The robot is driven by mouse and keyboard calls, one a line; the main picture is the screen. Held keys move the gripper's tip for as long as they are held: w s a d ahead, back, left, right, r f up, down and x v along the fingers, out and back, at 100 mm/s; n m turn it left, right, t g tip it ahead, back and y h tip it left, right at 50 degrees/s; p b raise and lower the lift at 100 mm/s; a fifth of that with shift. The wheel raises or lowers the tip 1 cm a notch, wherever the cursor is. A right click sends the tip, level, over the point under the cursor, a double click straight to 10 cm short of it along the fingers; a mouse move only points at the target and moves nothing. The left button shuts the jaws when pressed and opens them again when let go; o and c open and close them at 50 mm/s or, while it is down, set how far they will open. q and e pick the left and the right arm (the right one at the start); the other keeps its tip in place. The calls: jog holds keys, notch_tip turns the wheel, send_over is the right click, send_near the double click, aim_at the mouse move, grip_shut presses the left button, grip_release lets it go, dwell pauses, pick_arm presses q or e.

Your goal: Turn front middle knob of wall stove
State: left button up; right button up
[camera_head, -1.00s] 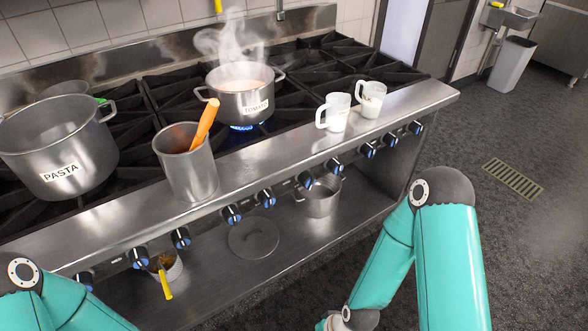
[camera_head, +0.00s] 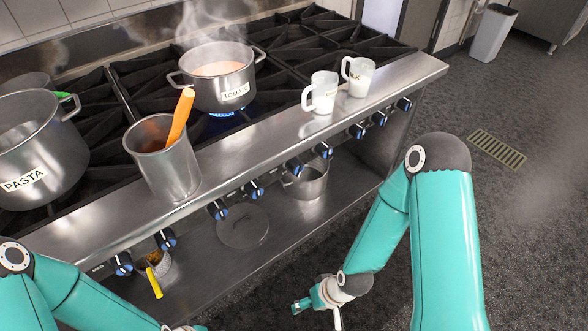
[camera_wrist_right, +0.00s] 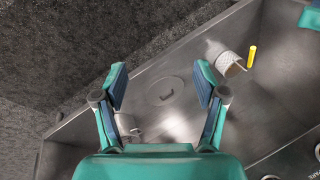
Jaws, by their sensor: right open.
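The wall stove (camera_head: 215,165) runs diagonally across the head view, with a row of several blue-and-silver knobs along its front edge. Knobs near the row's middle (camera_head: 254,189) face me and are uncovered; I cannot tell which one is the front middle knob. My right gripper (camera_head: 318,308) is low in front of the stove, apart from the knobs. In the right wrist view it (camera_wrist_right: 160,82) is open and empty, facing the lower shelf. Knobs show partly at that view's lower right corner (camera_wrist_right: 317,151). My left arm enters at lower left; its gripper is out of frame.
A utensil pot (camera_head: 165,165), pasta pot (camera_head: 38,155), steaming tomato pot (camera_head: 218,80) and two white mugs (camera_head: 321,93) stand on the stove. The lower shelf (camera_head: 205,268) holds a lid (camera_head: 243,226) and small pots (camera_head: 306,181). Open floor lies right.

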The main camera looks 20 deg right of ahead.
jog(key=w+d+f+n+t+b, duration=0.1)
jog(key=w+d+n+t+b, duration=0.15)
jog(key=w+b, duration=0.2)
jog(key=w+d+f+n+t+b, duration=0.1)
jog(key=w+d+n+t+b, duration=0.1)
jog(key=w+n+b, duration=0.3)
jog(key=n+t+y+b, duration=0.2)
jog(key=n+t+b, duration=0.9)
jog(key=n+b, duration=0.9)
send_near(300, 173)
jog(key=shift+n, duration=0.25)
jog(key=x, duration=0.6)
jog(key=p+x, duration=0.1)
jog(key=x, duration=0.5)
jog(key=shift+w+a+r, duration=0.1)
jog(key=shift+r, duration=0.1)
jog(key=shift+c, duration=0.4)
jog(key=c, duration=1.1)
